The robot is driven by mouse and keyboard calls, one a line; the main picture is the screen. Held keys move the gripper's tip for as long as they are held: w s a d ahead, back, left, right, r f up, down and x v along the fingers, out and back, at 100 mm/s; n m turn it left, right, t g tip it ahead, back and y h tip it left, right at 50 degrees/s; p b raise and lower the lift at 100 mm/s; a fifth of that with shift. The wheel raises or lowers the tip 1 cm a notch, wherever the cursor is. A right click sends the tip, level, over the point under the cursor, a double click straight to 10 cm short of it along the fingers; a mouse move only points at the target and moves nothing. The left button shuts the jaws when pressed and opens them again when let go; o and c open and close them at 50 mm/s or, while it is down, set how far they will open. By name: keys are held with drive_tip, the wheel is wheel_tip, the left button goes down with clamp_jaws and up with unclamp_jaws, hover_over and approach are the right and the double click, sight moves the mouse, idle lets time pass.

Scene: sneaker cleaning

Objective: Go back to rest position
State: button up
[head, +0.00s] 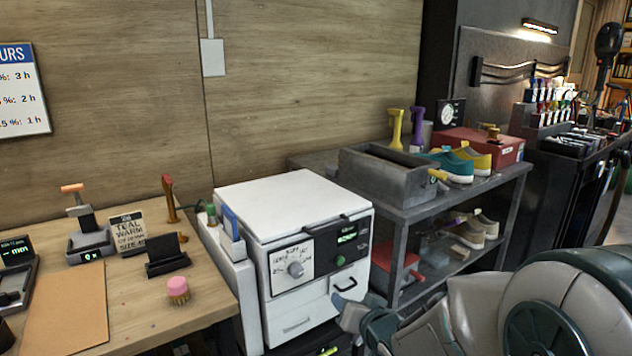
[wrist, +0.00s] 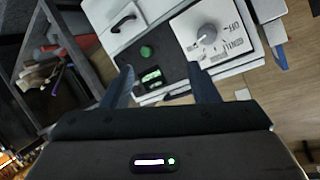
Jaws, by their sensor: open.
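My gripper (wrist: 161,78) is open and empty in the wrist view, its two dark blue fingers apart. They are in front of the control panel of a white machine (wrist: 145,12). In the head view my gripper (head: 348,312) is at the lower right of this white machine (head: 290,205), partly cut off by my arm. I cannot tell whether a finger touches the machine. The panel has a dial (head: 295,269), a lit green display (head: 347,236) and a green button (head: 340,260). The machine's lid is shut.
A grey shelf (head: 420,207) stands right of the machine, with a grey bin (head: 388,178), teal and yellow sneakers (head: 455,165) and a red box (head: 500,150). A wooden table (head: 205,290) on the left holds a pink-topped brush (head: 178,290) and small stands. Floor room is mostly hidden.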

drive_tip(key=s+d+r+g+h+p, duration=0.2)
drive_tip(key=s+r+g+p, duration=0.3)
drive_tip(key=s, duration=0.6)
drive_tip(key=s+d+r+n+g+h+p, duration=0.1)
drive_tip(key=s+d+r+g+h+p, duration=0.1)
drive_tip(key=s+d+r+g+p, duration=0.3)
drive_tip(key=s+r+p, duration=0.3)
drive_tip(key=s+r, duration=0.2)
drive_tip(key=shift+s+r, duration=0.3)
drive_tip(key=shift+s, duration=0.05)
idle(0.4)
